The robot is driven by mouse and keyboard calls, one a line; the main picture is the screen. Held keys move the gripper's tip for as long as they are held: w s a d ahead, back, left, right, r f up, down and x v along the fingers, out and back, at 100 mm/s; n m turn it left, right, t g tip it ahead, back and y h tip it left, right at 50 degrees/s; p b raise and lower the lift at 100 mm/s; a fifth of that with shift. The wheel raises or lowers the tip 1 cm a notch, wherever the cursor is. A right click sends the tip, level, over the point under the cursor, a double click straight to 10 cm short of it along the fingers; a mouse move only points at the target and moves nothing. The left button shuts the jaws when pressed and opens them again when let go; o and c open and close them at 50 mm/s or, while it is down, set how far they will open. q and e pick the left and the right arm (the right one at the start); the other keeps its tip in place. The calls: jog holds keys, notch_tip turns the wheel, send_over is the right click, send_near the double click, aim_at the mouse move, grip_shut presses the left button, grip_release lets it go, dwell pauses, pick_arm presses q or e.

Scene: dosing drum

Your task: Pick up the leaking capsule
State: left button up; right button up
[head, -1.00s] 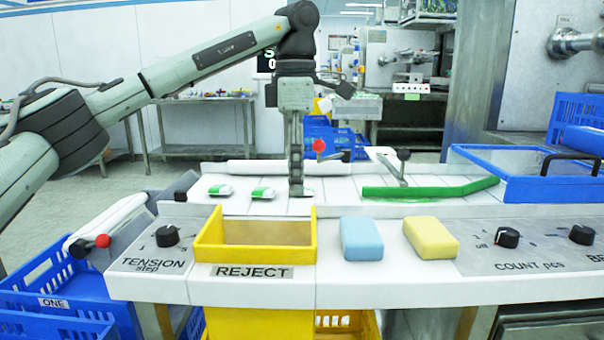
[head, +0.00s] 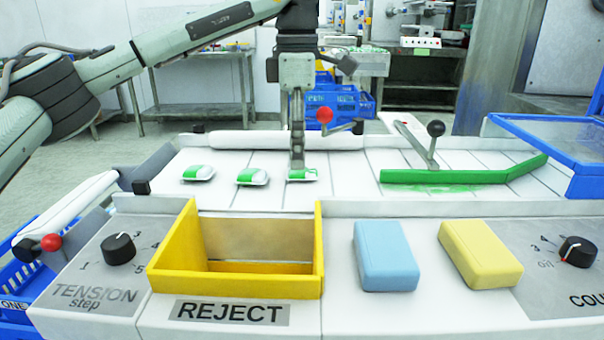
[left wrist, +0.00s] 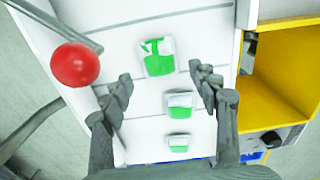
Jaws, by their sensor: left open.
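Three green-and-white capsules lie in a row on the white slatted belt (head: 345,190): a left one (head: 198,173), a middle one (head: 252,177) and a right one (head: 303,175). My left gripper (head: 297,163) points down at the right capsule and partly hides it. In the left wrist view my left gripper (left wrist: 160,75) is open, with the right capsule (left wrist: 158,57) framed between and just beyond its fingertips. The middle capsule (left wrist: 180,105) and left capsule (left wrist: 179,143) lie below it there. I cannot clearly tell which capsule leaks. My right gripper is out of view.
A yellow REJECT bin (head: 157,277) stands in front of the belt. A blue sponge (head: 385,255) and a yellow sponge (head: 480,253) lie beside it. A red-knobbed lever (head: 324,114) stands close behind my gripper. A green bar (head: 450,177) crosses the belt on the right.

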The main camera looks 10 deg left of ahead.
aim_at(302, 174)
pick_arm(q)
notch_tip(302, 174, down, 3)
jog(key=shift+f, duration=0.1)
jog(key=c, duration=0.9)
jog(key=shift+o, duration=0.2)
